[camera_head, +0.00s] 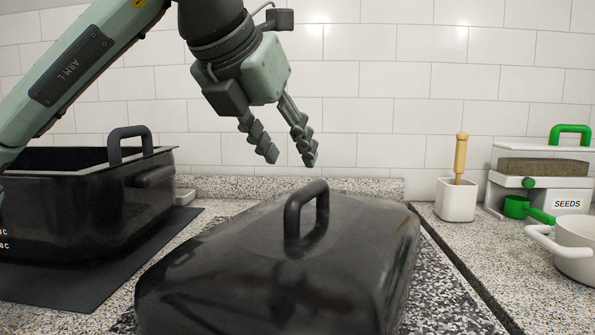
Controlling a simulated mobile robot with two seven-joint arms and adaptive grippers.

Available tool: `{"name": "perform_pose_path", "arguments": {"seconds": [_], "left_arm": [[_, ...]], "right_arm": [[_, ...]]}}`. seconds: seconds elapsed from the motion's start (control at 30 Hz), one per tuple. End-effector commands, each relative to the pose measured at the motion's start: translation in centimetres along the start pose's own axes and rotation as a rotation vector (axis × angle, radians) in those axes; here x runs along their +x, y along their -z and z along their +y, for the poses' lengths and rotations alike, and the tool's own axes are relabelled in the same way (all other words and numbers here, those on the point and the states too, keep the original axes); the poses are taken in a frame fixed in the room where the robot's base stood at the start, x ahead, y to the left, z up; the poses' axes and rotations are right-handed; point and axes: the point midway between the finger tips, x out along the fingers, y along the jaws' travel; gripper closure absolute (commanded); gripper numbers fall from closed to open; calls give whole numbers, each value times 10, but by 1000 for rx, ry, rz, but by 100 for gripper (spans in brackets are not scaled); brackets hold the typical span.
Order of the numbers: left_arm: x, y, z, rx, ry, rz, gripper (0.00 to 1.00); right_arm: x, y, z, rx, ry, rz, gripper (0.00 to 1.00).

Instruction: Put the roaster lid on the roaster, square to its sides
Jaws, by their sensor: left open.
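The black roaster lid (260,262) lies on the speckled counter in the middle foreground, with an upright loop handle (293,222) on top. The black roaster (75,215) stands at the left on a dark mat, with a raised handle on its near right end; its left side is cut off by the picture edge. My left gripper (291,160) hangs above and behind the lid handle, pointing down. Its two ridged fingers are apart with nothing between them. My right gripper does not show.
The dark mat (80,290) lies under the roaster. A tiled wall (370,90) closes the back.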

Motion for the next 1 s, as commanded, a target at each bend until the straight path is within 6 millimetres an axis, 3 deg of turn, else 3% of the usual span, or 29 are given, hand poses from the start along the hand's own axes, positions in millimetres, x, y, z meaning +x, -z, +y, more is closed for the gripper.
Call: {"name": "perform_pose_path", "arguments": {"seconds": [0.1,0.3,0.4,0.67,1.0], "left_arm": [[-7,1,0,1,-1,-1,55],[29,10,4,1,-4,1,55],[38,9,4,2,-2,1,55],[65,6,2,3,-2,1,55],[108,2,0,2,-1,2,55]], "right_arm": [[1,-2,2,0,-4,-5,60],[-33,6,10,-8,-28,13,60],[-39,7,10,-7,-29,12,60],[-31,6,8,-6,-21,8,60],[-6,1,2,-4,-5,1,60]]}}
